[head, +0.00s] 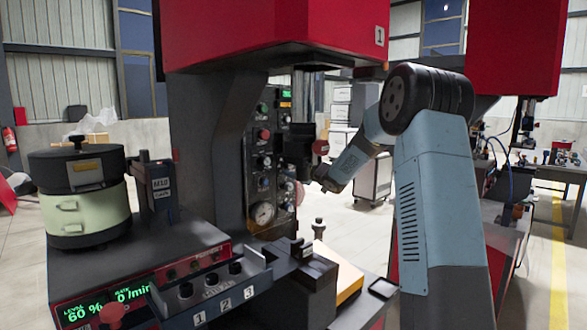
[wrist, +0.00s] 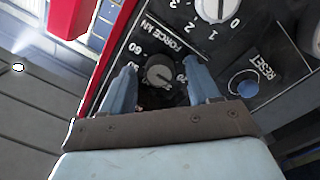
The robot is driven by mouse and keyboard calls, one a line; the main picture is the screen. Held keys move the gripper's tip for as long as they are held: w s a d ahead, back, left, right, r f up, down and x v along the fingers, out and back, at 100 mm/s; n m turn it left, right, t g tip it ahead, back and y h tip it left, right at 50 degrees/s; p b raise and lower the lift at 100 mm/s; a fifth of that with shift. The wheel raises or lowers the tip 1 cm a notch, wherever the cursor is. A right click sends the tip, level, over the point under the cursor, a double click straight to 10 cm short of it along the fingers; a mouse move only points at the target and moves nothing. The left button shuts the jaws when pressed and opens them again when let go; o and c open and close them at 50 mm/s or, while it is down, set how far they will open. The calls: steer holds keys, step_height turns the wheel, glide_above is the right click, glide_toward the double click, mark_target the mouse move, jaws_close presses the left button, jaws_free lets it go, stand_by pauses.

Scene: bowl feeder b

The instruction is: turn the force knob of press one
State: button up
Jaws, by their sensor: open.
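The force knob (wrist: 159,71) is a small dark round knob with a light pointer, on a black panel under the upside-down label FORCE kN in the wrist view. My gripper (wrist: 161,68) is open, with one blue-grey finger on each side of the knob. I cannot tell whether either finger touches it. In the head view, press one (head: 225,30) is red and dark grey and carries a 1. Its control panel (head: 284,197) faces right, and my arm reaches towards it. The force knob cannot be made out clearly there.
A large white numbered dial (wrist: 214,8) and a blue RESET button (wrist: 246,86) are near the knob. A round gauge (head: 263,214) is low on the panel. A bowl feeder (head: 82,195) stands at left, and a second red press (head: 512,45) stands at right.

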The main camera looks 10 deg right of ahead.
steer(key=c, duration=1)
steer(key=shift+c, duration=0.2)
steer(key=m, duration=0.4)
steer(key=shift+m, duration=2.2)
